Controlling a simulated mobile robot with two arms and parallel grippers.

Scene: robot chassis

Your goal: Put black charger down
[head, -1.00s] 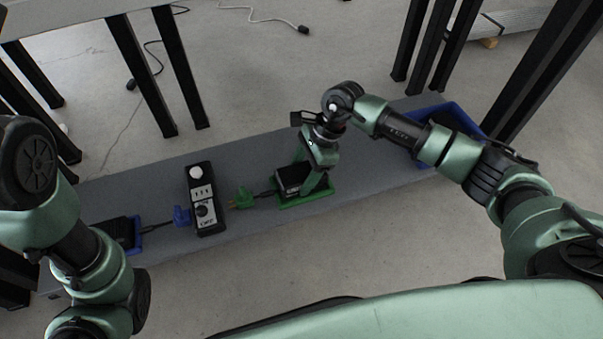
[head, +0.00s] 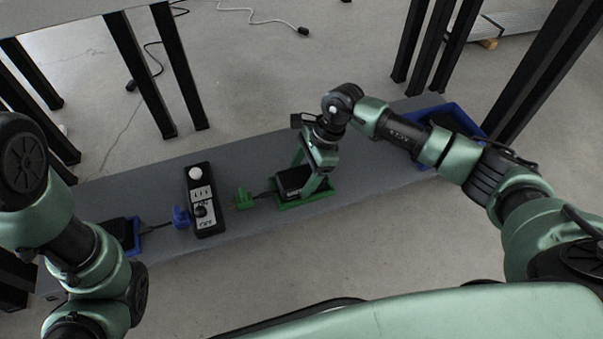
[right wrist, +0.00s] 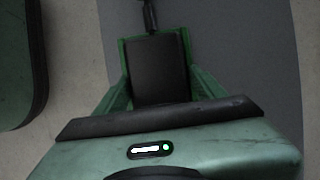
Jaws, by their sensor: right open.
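The black charger (head: 290,181) lies in a shallow green tray (head: 318,196) on the grey bench, right of the power strip. My right gripper (head: 306,176) is open, pointing down, with one finger on either side of the charger. In the right wrist view the charger (right wrist: 158,68) sits flat inside the green tray (right wrist: 123,52), between the spread fingers; its near end is hidden by my gripper body. Its cord runs left to a green plug (head: 244,199). My left arm shows at the left, but its gripper is not in view.
A black power strip (head: 205,219) with a white knob lies mid-bench. A blue plug (head: 181,217) lies left of it, corded to a black charger (head: 116,230) in a blue tray (head: 136,240). A blue bin (head: 467,116) stands at the bench's right end.

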